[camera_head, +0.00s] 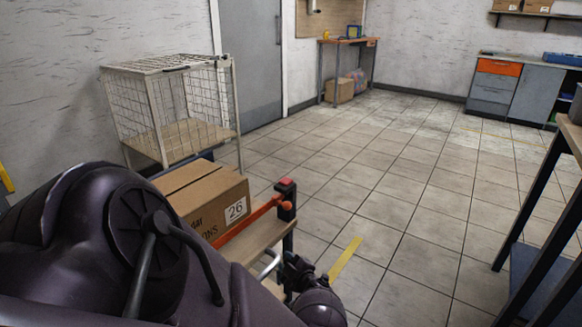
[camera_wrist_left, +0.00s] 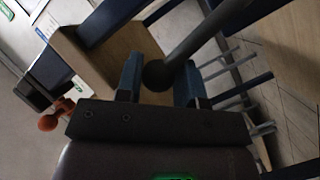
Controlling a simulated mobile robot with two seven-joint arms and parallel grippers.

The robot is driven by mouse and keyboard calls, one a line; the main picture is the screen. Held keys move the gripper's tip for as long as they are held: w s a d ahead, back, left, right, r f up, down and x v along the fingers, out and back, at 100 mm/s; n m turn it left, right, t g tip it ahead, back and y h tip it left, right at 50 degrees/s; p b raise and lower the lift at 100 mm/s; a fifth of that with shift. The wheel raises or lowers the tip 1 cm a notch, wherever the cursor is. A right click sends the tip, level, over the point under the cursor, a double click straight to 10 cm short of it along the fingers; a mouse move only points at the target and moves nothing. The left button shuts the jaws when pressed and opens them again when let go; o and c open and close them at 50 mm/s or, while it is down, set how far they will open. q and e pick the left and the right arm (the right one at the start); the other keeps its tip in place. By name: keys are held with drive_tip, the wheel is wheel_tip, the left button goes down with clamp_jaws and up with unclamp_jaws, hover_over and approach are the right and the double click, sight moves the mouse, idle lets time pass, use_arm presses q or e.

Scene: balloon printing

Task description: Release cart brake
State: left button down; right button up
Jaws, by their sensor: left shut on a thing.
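The cart (camera_head: 262,240) stands in front of me at lower centre in the head view, with a wooden top and dark frame. A grey lever (camera_wrist_left: 205,35) with a dark round knob (camera_wrist_left: 158,76) shows in the left wrist view; it appears to be the cart brake. My left gripper (camera_wrist_left: 158,88) is shut on this knob, which sits between its two blue-grey fingers. My right gripper is not in view.
A cardboard box (camera_head: 207,200) marked 26 sits on the cart. An orange bar with a round knob (camera_head: 286,205) stands at its corner post. A wire cage (camera_head: 180,112) stands behind. A workbench (camera_head: 548,170) is at the right. Open tiled floor (camera_head: 400,190) lies between.

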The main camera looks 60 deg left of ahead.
use_arm(q)
drive_tip(key=shift+s+d+f+n, duration=0.25)
drive_tip(key=shift+s+f+n, duration=0.1)
drive_tip(key=shift+s+n, duration=0.1)
drive_tip(key=shift+s+d+f+n+y+b, duration=0.25)
drive_tip(key=shift+s+n+y+b, duration=0.15)
drive_tip(key=shift+n+b, duration=0.15)
drive_tip(key=shift+s+d+f+n+y+b, duration=0.15)
drive_tip(key=shift+s+d+n+y+b, duration=0.15)
drive_tip(key=shift+s+n+b, duration=0.15)
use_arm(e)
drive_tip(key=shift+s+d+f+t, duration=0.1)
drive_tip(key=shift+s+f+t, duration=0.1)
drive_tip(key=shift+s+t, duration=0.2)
use_arm(q)
drive_tip(key=shift+w, duration=0.1)
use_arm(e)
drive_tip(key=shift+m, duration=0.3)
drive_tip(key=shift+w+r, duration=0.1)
use_arm(q)
drive_tip(key=c, duration=0.8)
unclamp_jaws()
drive_tip(key=shift+o, duration=0.2)
drive_tip(key=shift+a, duration=0.1)
